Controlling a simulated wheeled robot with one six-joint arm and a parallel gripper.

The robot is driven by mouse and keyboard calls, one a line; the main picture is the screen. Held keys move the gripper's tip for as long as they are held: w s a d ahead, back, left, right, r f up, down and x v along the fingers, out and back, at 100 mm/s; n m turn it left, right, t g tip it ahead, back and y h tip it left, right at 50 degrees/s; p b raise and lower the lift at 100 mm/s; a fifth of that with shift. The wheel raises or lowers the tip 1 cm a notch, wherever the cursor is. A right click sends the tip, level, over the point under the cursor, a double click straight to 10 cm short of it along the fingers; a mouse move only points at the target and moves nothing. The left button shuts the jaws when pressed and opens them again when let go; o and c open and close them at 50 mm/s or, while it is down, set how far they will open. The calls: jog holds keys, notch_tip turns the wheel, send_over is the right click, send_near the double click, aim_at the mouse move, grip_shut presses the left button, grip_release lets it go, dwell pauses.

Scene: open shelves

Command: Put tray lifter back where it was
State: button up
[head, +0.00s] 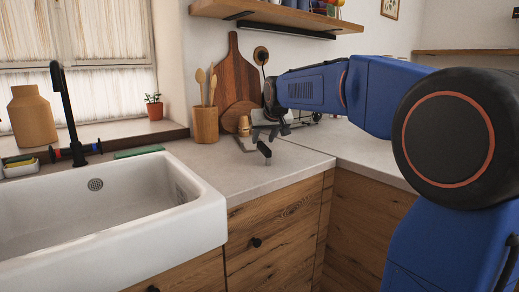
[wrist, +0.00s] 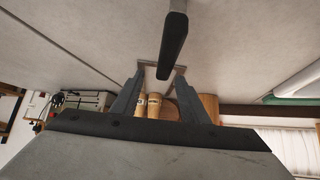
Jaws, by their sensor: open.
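The tray lifter, with a black handle (head: 264,149) and a pale metal part, is on the countertop near its front edge in the head view. In the wrist view its black handle (wrist: 173,48) runs from the top edge down towards the fingertips. My gripper (head: 264,133) is open and empty, just above and behind the handle in the head view. In the wrist view the two fingers of my gripper (wrist: 158,76) stand apart, with the handle's end near the gap between their tips. I cannot tell whether they touch it.
A wooden utensil holder (head: 205,124) with spoons stands left of my gripper. Cutting boards (head: 236,75) lean on the wall behind. The white sink (head: 110,205) is at left, and a wooden shelf (head: 275,14) hangs above. The countertop (head: 235,175) in front is clear.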

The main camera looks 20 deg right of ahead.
aim_at(260, 142)
jog(key=shift+a+x, duration=0.1)
jog(key=shift+x, duration=1.35)
jog(key=shift+a+x, duration=0.15)
jog(key=shift+x, duration=1.35)
grip_shut()
